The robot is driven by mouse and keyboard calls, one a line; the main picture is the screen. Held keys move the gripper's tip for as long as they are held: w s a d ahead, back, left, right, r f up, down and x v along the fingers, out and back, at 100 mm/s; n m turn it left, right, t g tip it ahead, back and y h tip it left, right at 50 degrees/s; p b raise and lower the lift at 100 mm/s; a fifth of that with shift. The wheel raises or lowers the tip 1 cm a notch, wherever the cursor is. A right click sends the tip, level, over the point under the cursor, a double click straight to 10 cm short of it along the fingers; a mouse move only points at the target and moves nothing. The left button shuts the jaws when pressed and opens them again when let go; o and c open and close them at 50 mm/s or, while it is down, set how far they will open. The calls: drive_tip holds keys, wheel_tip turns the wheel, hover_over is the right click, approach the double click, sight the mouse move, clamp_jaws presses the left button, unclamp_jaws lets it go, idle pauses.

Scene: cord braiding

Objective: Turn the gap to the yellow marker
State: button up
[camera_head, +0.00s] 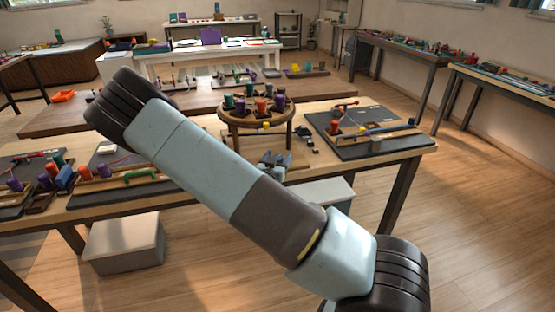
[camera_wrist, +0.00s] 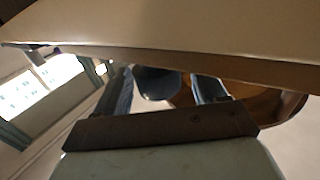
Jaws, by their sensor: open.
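A round wooden braiding stand (camera_head: 232,117) stands on the workbench in the head view. Several green, orange, purple and dark bobbins sit around its top. A small yellow spot (camera_head: 266,126), which looks like the marker, shows near its front edge. I cannot make out the gap among the bobbins. My gripper (camera_head: 274,160) is low in front of the stand, below its top. In the wrist view my gripper (camera_wrist: 167,76) has its two fingers spread apart, with nothing clearly held. A dark bluish rounded shape (camera_wrist: 157,84) shows between them, and a curved brown wooden edge (camera_wrist: 290,108) lies to the right.
The workbench (camera_head: 335,172) carries a dark board (camera_head: 370,144) with tools to the right of the stand. A green-handled tool (camera_head: 140,175) and more bobbins lie at the left. Pale boxes (camera_head: 125,243) stand below. A wide beige surface (camera_wrist: 190,30) fills the upper wrist view, close by.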

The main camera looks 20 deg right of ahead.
drive_tip(key=c, duration=1)
drive_tip(key=shift+o, duration=0.2)
drive_tip(key=shift+n+t+y, duration=0.3)
drive_tip(key=shift+y, duration=0.1)
drive_tip(key=n+t+y, duration=0.1)
drive_tip(key=y, duration=0.1)
drive_tip(key=n+y, duration=0.2)
drive_tip(key=y, duration=0.1)
drive_tip(key=shift+d+n+t, duration=0.1)
drive_tip(key=shift+n+t, duration=0.2)
drive_tip(key=shift+t, duration=0.1)
drive_tip(key=n+y, duration=0.3)
drive_tip(key=y, duration=0.1)
drive_tip(key=n+y, duration=0.2)
drive_tip(key=y, duration=0.3)
drive_tip(key=shift+d+r+n, duration=0.1)
drive_tip(key=shift+r+n, duration=0.05)
drive_tip(key=shift+n, duration=0.25)
drive_tip(key=n+g+y, duration=0.2)
drive_tip(key=y, duration=0.1)
drive_tip(key=n+g+y, duration=0.2)
drive_tip(key=n+y, duration=0.1)
drive_tip(key=y, duration=0.1)
drive_tip(key=shift+w+g+y, duration=0.1)
drive_tip(key=shift+g+y, duration=0.2)
drive_tip(key=shift+g, duration=0.1)
drive_tip(key=shift+n+g+y, duration=1.4)
drive_tip(key=shift+n+g, duration=0.4)
drive_tip(key=shift+g, duration=0.5)
